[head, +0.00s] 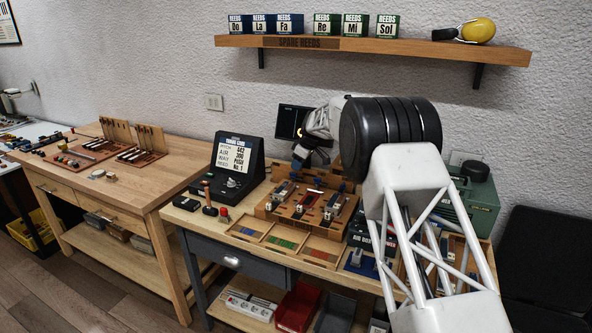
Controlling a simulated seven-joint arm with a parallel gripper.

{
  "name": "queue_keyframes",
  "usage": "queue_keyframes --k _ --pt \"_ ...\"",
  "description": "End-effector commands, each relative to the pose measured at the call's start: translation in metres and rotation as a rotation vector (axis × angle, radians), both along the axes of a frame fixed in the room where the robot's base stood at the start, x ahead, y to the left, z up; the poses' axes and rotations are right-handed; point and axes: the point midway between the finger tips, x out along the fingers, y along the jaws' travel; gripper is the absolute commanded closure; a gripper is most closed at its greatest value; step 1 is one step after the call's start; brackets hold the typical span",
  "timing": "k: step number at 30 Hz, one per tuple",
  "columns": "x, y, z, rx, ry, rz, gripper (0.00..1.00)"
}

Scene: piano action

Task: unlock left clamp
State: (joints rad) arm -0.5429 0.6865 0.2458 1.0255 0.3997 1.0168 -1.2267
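A wooden fixture (268,213) stands on the bench in the middle of the view. Small metal and dark clamp-like parts sit on its top. The one at the left (283,189) is probably the left clamp, but it is too small to tell whether it is locked. Another similar part (334,205) sits to its right. My gripper (300,158) hangs above the back left of the fixture, apart from the left part as far as I can see. Its fingers are dark and small, and I cannot tell whether they are open or shut.
A black tuning device (236,160) with a screen stands left of the fixture. Shallow trays of coloured pieces (282,243) lie in front. A green case (478,200) stands at the right. A shelf (400,45) with reed boxes hangs above. My arm hides part of the bench's right side.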

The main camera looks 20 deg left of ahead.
Motion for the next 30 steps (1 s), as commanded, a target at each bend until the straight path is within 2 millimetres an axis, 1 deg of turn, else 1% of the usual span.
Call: queue_keyframes --k 1,3,9,13,26,30 --pt "0.0 -0.003 0.008 0.001 -0.002 -0.001 0.64" --pt "0.001 -0.006 0.016 0.001 -0.002 -0.001 0.64" --pt "0.001 -0.013 0.029 0.0 0.0 0.0 0.64" --pt "0.0 -0.014 0.031 0.0 0.0 0.0 0.64" --pt "0.0 -0.013 0.032 0.0 0.0 0.0 0.64" --pt "0.0 -0.016 0.034 -0.001 0.0 -0.004 0.64"
